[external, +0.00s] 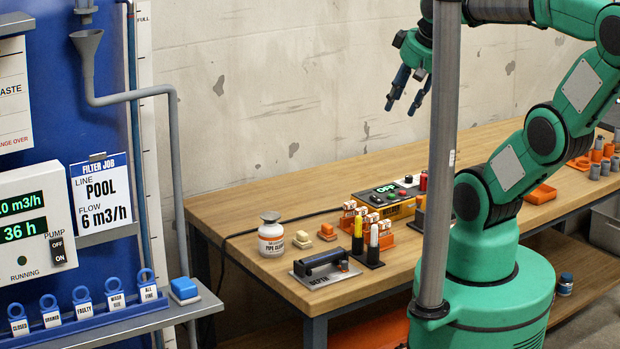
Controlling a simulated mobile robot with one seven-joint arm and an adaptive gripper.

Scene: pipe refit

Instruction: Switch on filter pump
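The filter pump's switch (57,250) is a dark rocker marked OFF and ON, on the white control box (30,275) at the far left. Green displays above and beside it read about "0 m3/h" and "36 h", partly cut by the frame edge. A small dark green lamp (22,260) sits above the word RUNNING and looks unlit. Which way the rocker is pressed is too small to tell. My gripper (402,106) hangs in the air above the workbench, well right of the box. Its fingers are apart, with nothing between them.
A grey post (441,170) stands in front of my arm. The wooden workbench (220,205) holds a white jar (271,237), a black device showing OFF (385,192) and several small holders. A filter job card (100,193) and a shelf with blue tags (85,322) are near the control box.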

